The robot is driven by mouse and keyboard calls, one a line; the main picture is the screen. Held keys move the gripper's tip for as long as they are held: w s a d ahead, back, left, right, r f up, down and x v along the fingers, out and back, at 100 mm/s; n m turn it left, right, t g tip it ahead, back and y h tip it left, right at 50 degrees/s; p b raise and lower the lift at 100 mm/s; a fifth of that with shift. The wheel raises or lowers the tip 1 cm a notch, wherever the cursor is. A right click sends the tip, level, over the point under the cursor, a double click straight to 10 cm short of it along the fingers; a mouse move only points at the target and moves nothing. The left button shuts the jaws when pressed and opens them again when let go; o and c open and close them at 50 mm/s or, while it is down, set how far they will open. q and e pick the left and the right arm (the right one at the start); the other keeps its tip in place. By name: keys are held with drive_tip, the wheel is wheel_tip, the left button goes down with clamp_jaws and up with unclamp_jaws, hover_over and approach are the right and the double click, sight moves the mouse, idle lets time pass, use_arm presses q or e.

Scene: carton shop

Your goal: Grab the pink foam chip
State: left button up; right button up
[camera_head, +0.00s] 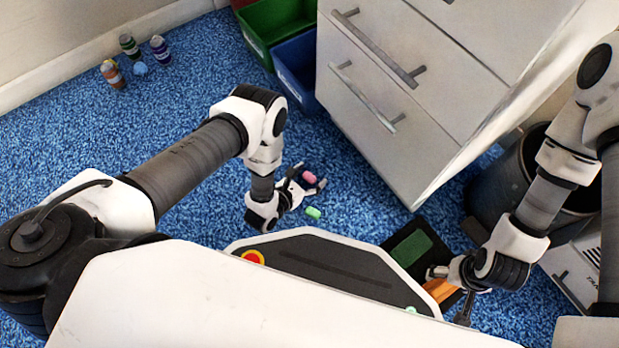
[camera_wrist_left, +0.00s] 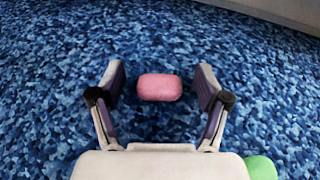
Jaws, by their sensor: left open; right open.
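The pink foam chip (camera_head: 309,177) lies on the blue carpet in front of the drawer cabinet. In the left wrist view the pink chip (camera_wrist_left: 160,87) sits between the two fingertips, with a gap on each side. My left gripper (camera_head: 308,184) is open and low over the carpet around the chip; its fingers also show in the left wrist view (camera_wrist_left: 160,92).
A green chip (camera_head: 313,212) lies near my left gripper; it also shows in the left wrist view (camera_wrist_left: 260,168). The white drawer cabinet (camera_head: 400,90) stands behind. Green (camera_head: 262,40) and blue (camera_head: 287,75) bins are beside it. Small bottles (camera_head: 112,74) stand at the far left.

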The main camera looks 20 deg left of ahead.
use_arm(q)
drive_tip(key=c, duration=0.8)
